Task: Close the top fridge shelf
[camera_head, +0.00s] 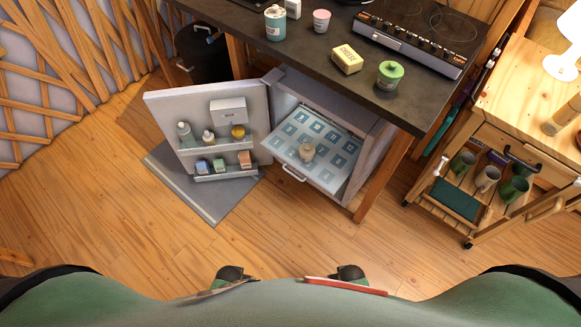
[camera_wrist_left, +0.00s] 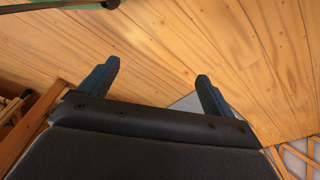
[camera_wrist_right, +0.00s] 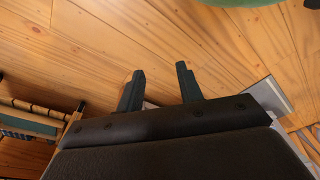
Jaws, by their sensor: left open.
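The small fridge (camera_head: 368,160) stands under the dark counter with its door (camera_head: 165,125) swung open to the left. Its top shelf (camera_head: 335,180), a pale panel with blue square markings, is pulled out toward me, with a handle (camera_head: 293,174) on its front edge. A small beige jar (camera_head: 307,152) stands on the shelf. My left gripper (camera_wrist_left: 157,72) is open and empty above the wooden floor in the left wrist view. My right gripper (camera_wrist_right: 160,70) has its fingers apart, with nothing between them. Neither gripper is identifiable in the head view, and both appear apart from the fridge.
The fridge door's racks hold bottles and small boxes. A grey mat (camera_head: 215,205) lies below the door. The counter (camera_head: 300,45) carries tins, a yellow box (camera_head: 347,59) and a stove (camera_head: 420,35). A wooden cart (camera_head: 470,190) with mugs stands right. Floor before the fridge is clear.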

